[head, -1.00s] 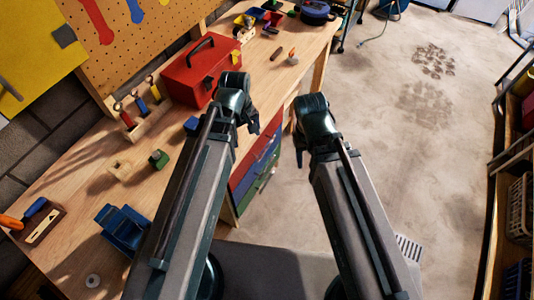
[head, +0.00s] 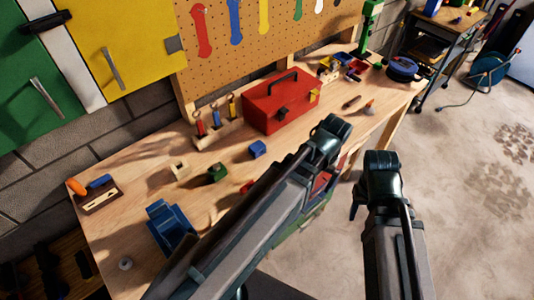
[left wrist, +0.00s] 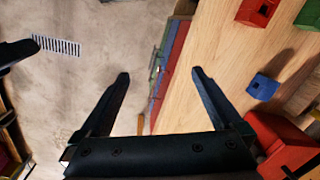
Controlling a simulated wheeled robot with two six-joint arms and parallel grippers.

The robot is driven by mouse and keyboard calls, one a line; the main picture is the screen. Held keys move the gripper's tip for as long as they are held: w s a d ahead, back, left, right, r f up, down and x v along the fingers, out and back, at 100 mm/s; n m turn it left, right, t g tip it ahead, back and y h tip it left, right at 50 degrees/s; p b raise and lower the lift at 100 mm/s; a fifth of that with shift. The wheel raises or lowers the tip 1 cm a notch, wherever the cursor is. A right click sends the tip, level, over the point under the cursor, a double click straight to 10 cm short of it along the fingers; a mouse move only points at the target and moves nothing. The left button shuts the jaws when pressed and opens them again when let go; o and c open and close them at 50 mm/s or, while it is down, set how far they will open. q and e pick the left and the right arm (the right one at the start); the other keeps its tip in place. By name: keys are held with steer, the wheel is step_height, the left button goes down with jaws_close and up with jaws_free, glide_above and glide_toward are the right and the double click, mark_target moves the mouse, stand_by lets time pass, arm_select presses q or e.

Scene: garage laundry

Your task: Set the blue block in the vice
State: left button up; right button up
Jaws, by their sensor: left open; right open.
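The blue block (head: 257,149) lies on the wooden workbench in front of the red toolbox; it also shows in the left wrist view (left wrist: 262,86), right of the fingers. The blue vice (head: 170,226) stands at the bench's front, left of my left arm. My left gripper (left wrist: 160,78) is open and empty, with floor and the bench's front edge showing between its fingers. In the head view its fingers are mostly hidden by its wrist. My right gripper (head: 358,200) is over the floor, right of the bench, apart from both objects.
A green block (head: 217,173), a wooden block (head: 180,170) and a red block (head: 247,187) lie near the blue block. The red toolbox (head: 280,105) and a tool rack (head: 214,128) stand behind. A metal washer (head: 125,264) lies at the front left.

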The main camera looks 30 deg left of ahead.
arm_select(q)
steer(key=w+a+r+n+p, duration=0.2)
steer(key=w+a+n, duration=0.7)
steer(key=a, duration=0.5)
steer(key=n+h, duration=0.1)
steer(key=n, duration=0.4)
glide_above(258, 146)
steer(key=f+b, duration=0.8)
steer(key=shift+w+a, duration=0.25)
steer(key=shift+w, duration=0.05)
steer(key=shift+r, duration=0.1)
steer(key=f+b, duration=0.5)
steer(key=shift+s+d+f, duration=0.15)
steer(key=shift+s, duration=0.25)
